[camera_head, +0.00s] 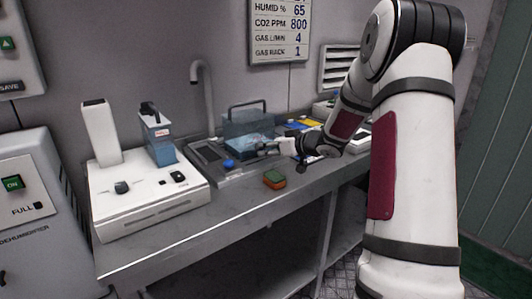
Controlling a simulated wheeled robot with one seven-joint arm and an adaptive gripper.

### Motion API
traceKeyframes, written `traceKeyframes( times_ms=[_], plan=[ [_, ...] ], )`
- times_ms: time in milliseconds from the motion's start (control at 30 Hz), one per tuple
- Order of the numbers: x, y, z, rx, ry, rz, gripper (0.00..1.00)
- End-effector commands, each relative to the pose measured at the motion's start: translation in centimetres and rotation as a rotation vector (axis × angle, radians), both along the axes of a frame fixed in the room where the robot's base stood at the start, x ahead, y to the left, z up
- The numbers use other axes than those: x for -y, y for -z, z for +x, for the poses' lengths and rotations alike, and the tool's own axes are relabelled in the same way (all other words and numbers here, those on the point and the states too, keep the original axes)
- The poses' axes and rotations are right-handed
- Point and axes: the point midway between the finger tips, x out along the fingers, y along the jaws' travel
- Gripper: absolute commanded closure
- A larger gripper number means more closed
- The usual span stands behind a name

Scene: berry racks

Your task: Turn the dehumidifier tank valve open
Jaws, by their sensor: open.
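The dehumidifier (35,215) is a pale cabinet at the left edge, cut off by the frame. It has a green ON button (12,183) and a FULL label beside a small dark indicator (38,205). A dark curved part shows low at the left edge; I cannot tell whether it is the tank valve. My gripper (264,150) is far to the right, over the bench by the sink, in front of a clear blue container (247,124). It is small in view and open, with nothing seen between its fingers.
The steel bench (235,222) runs between. On it stand a white device (150,195) with a blue-grey container (160,140), a tap (208,90) and a green-and-orange sponge (274,179). My arm fills the right. The bench's front strip is mostly clear.

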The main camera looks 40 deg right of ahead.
Motion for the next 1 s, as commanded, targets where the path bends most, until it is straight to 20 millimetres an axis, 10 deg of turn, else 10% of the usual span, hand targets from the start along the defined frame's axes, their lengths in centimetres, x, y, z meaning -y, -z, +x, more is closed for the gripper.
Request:
traceKeyframes(
  times_ms=[500,700,1000],
  plan=[
    [-0.3,0.7,1.7,0.000,0.000,0.001,0.59],
    [-0.3,0.7,1.7,0.000,0.000,0.001,1.00],
    [-0.3,0.5,1.7,-0.001,0.000,0.022,1.00]
  ],
)
